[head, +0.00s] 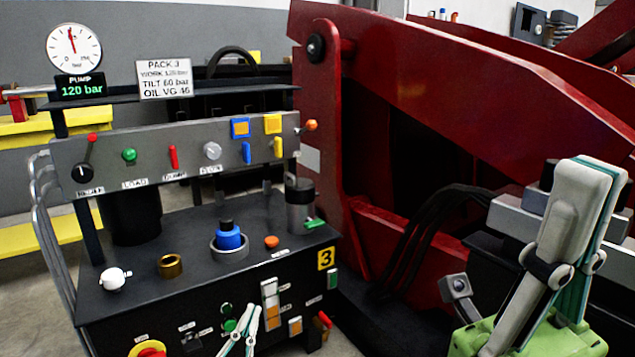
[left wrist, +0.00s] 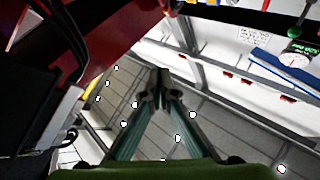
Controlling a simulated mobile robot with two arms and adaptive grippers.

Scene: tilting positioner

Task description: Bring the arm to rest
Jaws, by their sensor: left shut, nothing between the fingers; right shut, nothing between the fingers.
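My left gripper (head: 254,312) is at the bottom of the head view, in front of the lower front panel of the black console (head: 185,262). In the left wrist view its green fingers (left wrist: 158,76) meet at the tips with nothing between them. My right gripper (head: 590,175) stands large and close at the right of the head view, its pale fingers pointing up, shut and empty. It stands in front of the red machine's (head: 480,95) lower part. Whether either gripper touches anything I cannot tell.
On the console are a blue fitting (head: 228,237), a brass ring (head: 170,265), a white knob piece (head: 113,279) and a grey canister (head: 300,203). Above is a lever panel (head: 185,150). Black hoses (head: 415,235) run beside the machine. The left wrist view shows tiled floor (left wrist: 215,135).

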